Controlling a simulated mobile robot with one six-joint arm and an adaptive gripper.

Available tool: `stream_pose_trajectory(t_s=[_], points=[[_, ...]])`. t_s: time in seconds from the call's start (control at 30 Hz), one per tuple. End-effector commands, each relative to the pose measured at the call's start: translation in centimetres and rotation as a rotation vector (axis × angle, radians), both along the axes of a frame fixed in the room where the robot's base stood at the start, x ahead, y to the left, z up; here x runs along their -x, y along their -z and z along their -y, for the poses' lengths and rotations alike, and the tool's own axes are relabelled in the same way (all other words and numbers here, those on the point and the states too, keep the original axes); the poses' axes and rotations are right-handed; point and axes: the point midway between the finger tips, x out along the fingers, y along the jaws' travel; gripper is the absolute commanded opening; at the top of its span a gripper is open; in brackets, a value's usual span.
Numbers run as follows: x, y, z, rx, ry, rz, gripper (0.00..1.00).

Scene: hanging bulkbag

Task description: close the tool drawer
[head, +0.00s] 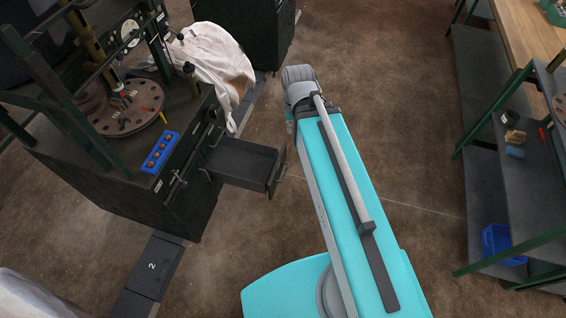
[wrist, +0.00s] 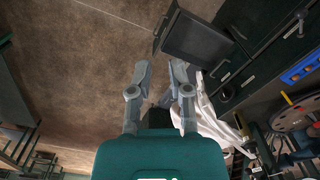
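The tool drawer (head: 243,162) is dark grey and stands pulled out of the dark cabinet (head: 180,205), on its right side, in the head view. Its front panel with a handle (head: 281,172) faces right, and the inside looks empty. In the wrist view the drawer (wrist: 196,42) is at the top, right of centre, with its front edge to the left. My gripper (wrist: 160,70) is open, its two grey fingers apart with nothing between them. It appears apart from the drawer. In the head view I cannot make out the gripper.
On the cabinet top are a blue tray (head: 160,152) with several round pieces and a brown round plate (head: 125,110). A white bag (head: 215,60) hangs behind. A shelf unit with a blue bin (head: 500,243) stands at the right. The floor (head: 400,110) between is clear.

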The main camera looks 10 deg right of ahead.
Motion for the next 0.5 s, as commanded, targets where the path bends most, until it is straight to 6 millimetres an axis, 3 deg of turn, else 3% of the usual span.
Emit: stream_pose_trajectory(t_s=[0.1,0.5], points=[[-0.6,2.0,0.1,-0.017,0.045,0.002,0.00],[-3.4,8.9,0.9,-0.113,0.297,0.002,0.00]])
